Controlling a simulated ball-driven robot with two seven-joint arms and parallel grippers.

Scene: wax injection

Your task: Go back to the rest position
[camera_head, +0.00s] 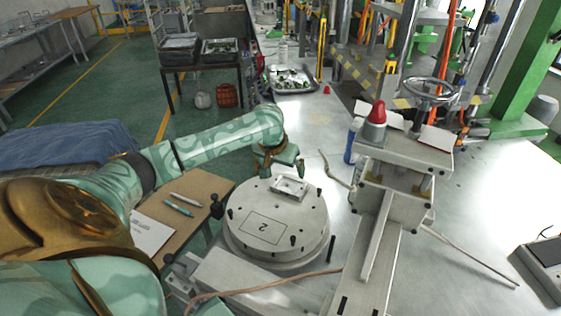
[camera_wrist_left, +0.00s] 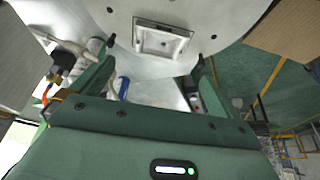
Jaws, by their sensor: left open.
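My left arm reaches in from the left in the head view. My left gripper (camera_head: 285,168) is above the back edge of a round pale mould (camera_head: 262,248) marked "2". A small rectangular metal frame (camera_head: 290,187) lies on the mould's top just in front of the gripper. In the left wrist view, the two green fingers of my left gripper (camera_wrist_left: 150,72) stand wide apart with nothing between them. The frame (camera_wrist_left: 160,41) shows beyond the fingers on the mould (camera_wrist_left: 215,25). My right gripper is out of view.
A press (camera_head: 405,185) with a red-topped nozzle (camera_head: 376,114) stands right of the mould. A blue bottle (camera_head: 352,140) is beside it. A cardboard-coloured board (camera_head: 195,190) with pens and paper lies at left. A tray (camera_head: 290,80) stands farther back.

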